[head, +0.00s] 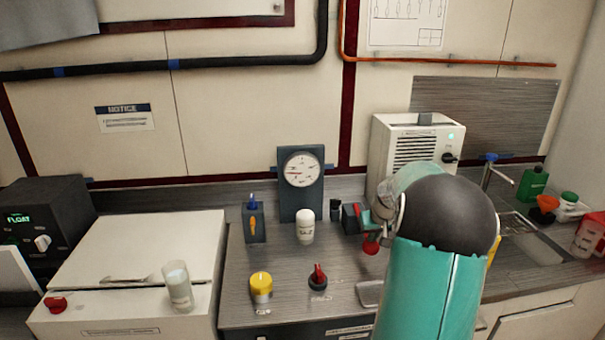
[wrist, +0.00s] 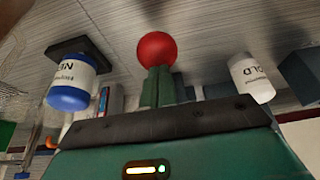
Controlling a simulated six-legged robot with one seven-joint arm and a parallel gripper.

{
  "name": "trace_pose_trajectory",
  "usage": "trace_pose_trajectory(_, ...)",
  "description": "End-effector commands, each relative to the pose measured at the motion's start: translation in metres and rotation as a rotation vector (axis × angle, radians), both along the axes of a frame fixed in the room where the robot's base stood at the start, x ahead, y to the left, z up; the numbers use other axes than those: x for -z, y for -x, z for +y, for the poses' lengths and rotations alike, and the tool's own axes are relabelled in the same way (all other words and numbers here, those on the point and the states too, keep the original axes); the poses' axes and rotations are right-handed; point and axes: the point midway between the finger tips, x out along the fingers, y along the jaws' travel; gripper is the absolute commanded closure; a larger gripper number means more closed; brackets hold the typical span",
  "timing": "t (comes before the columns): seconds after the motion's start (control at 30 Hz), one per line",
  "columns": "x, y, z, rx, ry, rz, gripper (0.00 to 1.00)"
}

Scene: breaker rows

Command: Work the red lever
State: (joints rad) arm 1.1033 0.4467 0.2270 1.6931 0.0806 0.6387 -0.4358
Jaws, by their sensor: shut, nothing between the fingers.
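The lever's round red knob (wrist: 157,49) is at the top centre of the wrist view, just beyond my fingertips. In the head view the red knob (head: 371,245) hangs low beside my wrist, left of my arm. My gripper (wrist: 158,78) has its green fingers together, with nothing between them. The fingertips overlap the knob's lower edge in the picture; I cannot tell if they touch it. The lever's shaft is hidden. A dark box (head: 351,218) stands just behind the knob in the head view.
The wrist view shows a blue-capped jar (wrist: 72,80) left and a white container (wrist: 250,78) right.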

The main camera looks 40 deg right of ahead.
Motion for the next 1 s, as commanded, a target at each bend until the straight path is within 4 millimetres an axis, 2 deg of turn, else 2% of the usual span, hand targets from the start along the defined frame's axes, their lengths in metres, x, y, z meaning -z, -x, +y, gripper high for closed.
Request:
trace_pose_trajectory(0.33, -0.003, 0.000, 0.000, 0.000, -0.001, 0.002, 1.00)
trace_pose_trajectory(1.0, -0.058, 0.000, 0.000, 0.000, -0.001, 0.002, 1.00)
